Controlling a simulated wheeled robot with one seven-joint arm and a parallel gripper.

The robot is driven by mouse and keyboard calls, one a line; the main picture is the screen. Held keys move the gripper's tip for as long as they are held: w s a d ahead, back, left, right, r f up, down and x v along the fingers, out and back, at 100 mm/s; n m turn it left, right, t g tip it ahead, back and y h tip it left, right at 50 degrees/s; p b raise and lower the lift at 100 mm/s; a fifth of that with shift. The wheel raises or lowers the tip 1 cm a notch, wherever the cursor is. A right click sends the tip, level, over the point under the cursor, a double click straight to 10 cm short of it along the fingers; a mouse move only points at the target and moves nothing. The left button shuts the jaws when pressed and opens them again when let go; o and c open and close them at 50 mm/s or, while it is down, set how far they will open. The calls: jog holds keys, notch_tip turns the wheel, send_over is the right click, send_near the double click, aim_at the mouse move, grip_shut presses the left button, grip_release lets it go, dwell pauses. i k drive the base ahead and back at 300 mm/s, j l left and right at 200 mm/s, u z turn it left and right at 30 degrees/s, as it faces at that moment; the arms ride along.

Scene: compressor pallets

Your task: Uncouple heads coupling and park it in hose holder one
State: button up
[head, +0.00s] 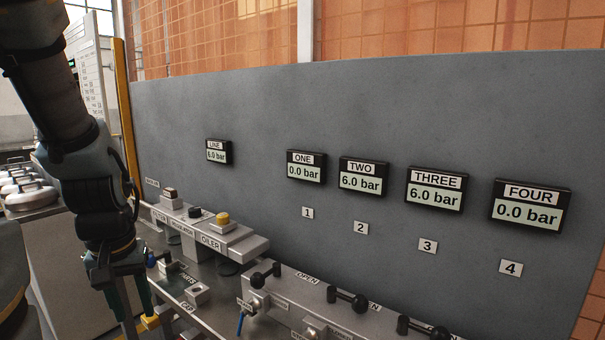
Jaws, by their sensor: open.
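My gripper (135,325) hangs at the lower left, pointing down, open, with its teal fingers apart and the tips near or past the bottom edge. No coupling marked heads and no holder marked one can be told apart here. A blue hose end (240,324) shows below the valve manifold (283,296), to the right of my gripper; what it belongs to is unclear. A yellow piece (150,322) sits right by my gripper's fingers, and I cannot tell if they touch.
The grey panel (400,120) carries displays: line 6.0, one 0.0 (306,166), two 6.0, three 6.0, four 0.0 bar. Black valve handles (347,299) stick up from the manifold. A filter, regulator and oiler unit (210,238) stands behind my gripper. A small block (197,293) lies on the bench.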

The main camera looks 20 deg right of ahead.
aim_at(248, 308)
jog(key=k+u, duration=0.55)
jog(key=u, duration=0.15)
jog(key=k+j+u, duration=0.2)
jog(key=u, duration=0.2)
